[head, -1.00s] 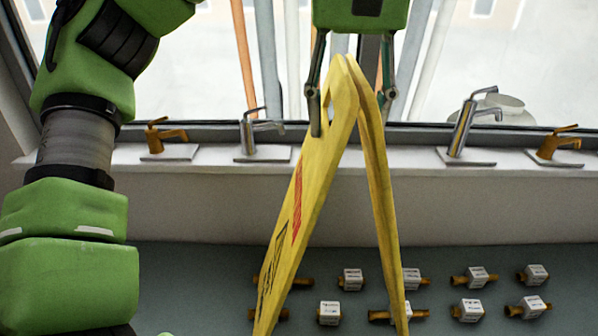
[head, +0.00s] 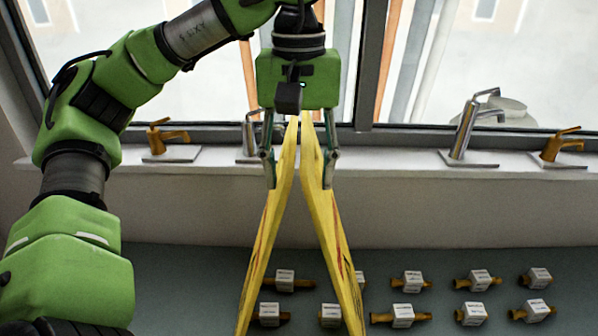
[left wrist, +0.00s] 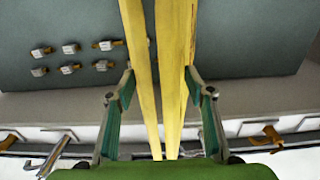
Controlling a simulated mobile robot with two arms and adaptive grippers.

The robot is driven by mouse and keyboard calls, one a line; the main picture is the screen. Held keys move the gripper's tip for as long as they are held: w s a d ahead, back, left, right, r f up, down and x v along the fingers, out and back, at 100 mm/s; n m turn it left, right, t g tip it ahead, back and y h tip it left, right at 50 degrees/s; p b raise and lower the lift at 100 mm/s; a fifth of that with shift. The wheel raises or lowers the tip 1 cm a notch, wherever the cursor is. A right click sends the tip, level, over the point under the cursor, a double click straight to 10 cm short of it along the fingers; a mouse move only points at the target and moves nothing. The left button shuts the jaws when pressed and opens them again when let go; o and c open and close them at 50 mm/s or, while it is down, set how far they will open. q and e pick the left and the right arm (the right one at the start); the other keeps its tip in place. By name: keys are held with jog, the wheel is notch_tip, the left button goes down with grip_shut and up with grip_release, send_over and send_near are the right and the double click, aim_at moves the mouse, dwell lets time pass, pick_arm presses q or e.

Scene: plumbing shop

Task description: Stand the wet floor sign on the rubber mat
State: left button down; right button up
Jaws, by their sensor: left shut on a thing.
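The yellow wet floor sign (head: 326,214) hangs upright in the middle of the head view, its two panels spread in an A shape. Its lower ends run out of the bottom of the picture. My left gripper (head: 298,180) is shut on the sign near its top, with a finger on each outer side. In the left wrist view the sign's two panels (left wrist: 179,60) run between the fingers of my left gripper (left wrist: 163,95). My right gripper is not in view.
A grey-green surface (head: 200,270) below holds several brass valves with white labelled blocks (head: 478,280). A white window ledge (head: 400,165) behind carries several taps, including a tall chrome one (head: 465,125). The window is behind that.

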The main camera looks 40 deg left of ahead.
pick_arm(q)
jog(key=shift+d, duration=0.15)
jog(key=c, duration=1.4)
grip_release()
jog(key=shift+f, duration=0.15)
jog(key=o, duration=0.4)
